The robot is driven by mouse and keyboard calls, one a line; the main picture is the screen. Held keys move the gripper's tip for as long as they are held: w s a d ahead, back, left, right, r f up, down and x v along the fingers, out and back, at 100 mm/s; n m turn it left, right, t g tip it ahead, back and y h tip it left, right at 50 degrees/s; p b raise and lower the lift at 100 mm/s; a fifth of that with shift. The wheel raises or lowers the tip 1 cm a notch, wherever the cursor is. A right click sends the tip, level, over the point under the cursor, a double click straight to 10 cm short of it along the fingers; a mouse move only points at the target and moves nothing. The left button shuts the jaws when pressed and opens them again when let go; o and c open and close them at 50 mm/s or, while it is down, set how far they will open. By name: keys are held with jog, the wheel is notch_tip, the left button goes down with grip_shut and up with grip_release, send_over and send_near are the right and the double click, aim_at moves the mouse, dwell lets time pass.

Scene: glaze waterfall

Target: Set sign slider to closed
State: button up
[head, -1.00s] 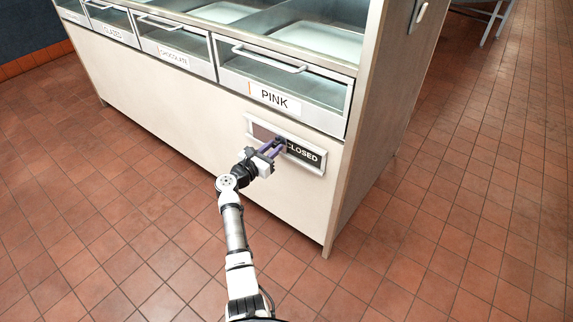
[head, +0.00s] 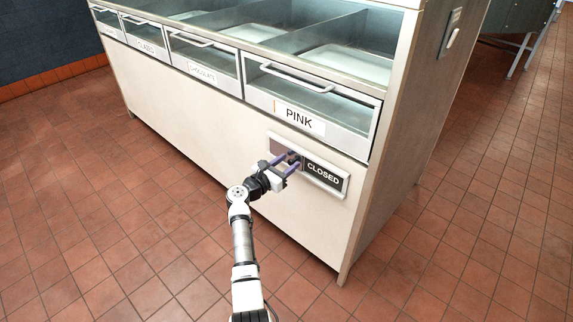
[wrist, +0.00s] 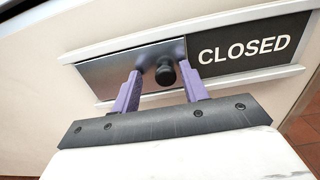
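The sign slider is a grey metal plate (wrist: 110,75) with a round black knob (wrist: 165,75), set in a pale frame (wrist: 210,28) on the counter front. To its right the black "CLOSED" panel (head: 323,174) is fully readable; it also shows in the wrist view (wrist: 245,48). The plate covers the left part of the frame. My gripper (head: 292,163) is at the knob. In the wrist view its two purple fingers (wrist: 163,88) stand apart on either side of the knob, with a visible gap, not clearly touching it.
Above the sign is a drawer labelled PINK (head: 299,118) with a bar handle (head: 297,78). More drawers, such as CHOCOLATE (head: 203,73), run to the left. The counter's right edge is close to the sign. The tiled floor (head: 150,220) around is clear.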

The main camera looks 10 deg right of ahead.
jog(key=v, duration=1.3)
jog(key=shift+s+a, duration=0.25)
jog(key=shift+s, duration=0.05)
